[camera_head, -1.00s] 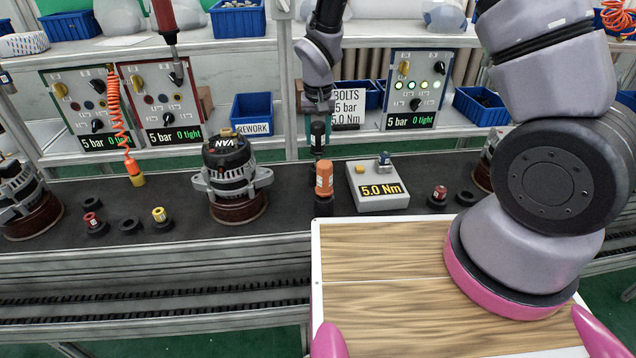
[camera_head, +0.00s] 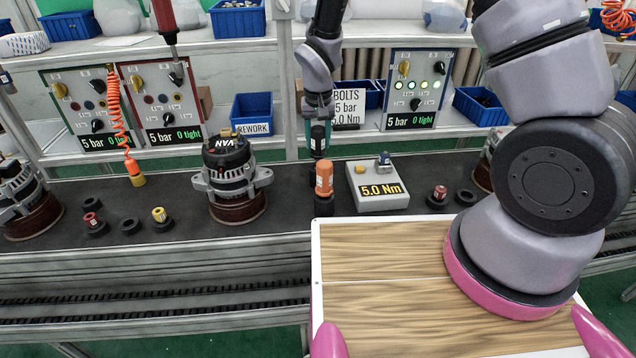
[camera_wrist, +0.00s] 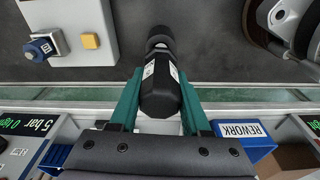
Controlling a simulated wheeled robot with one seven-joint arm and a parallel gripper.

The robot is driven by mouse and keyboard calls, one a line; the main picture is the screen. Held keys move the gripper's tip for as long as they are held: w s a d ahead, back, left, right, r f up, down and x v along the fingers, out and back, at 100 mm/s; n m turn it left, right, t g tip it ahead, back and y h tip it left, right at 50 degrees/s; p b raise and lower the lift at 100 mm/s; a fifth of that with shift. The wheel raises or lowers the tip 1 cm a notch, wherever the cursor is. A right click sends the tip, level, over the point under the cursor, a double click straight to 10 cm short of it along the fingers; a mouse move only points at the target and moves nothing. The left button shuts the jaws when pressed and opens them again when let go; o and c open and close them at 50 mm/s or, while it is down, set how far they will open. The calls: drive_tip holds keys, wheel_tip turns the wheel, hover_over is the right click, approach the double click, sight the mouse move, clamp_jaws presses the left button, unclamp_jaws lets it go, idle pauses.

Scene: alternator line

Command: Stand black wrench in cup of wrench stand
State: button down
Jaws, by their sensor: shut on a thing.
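The black wrench (camera_wrist: 160,88), dark and faceted with white labels, is between the teal fingers of my gripper (camera_wrist: 160,92) in the wrist view. My gripper is shut on it. In the head view the black wrench (camera_head: 318,136) is upright under my gripper (camera_head: 318,122), above the dark bench. Its lower end is hidden behind an orange wrench (camera_head: 324,178), which stands upright in a black cup (camera_head: 324,206). A round black part (camera_wrist: 160,38) shows beyond the wrench in the wrist view. I cannot tell whether it is the wrench's end or a cup.
A grey 5.0 Nm box (camera_head: 378,200) stands right of the orange wrench. An alternator (camera_head: 230,178) stands to the left. Small black holders with red and yellow pieces (camera_head: 160,216) sit farther left. A blue REWORK bin (camera_head: 251,115) is on the shelf behind.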

drive_tip(key=shift+f, duration=0.7)
idle(0.5)
drive_tip(key=shift+f, duration=0.25)
drive_tip(key=shift+c, duration=1.4)
unclamp_jaws()
drive_tip(key=shift+f, duration=0.1)
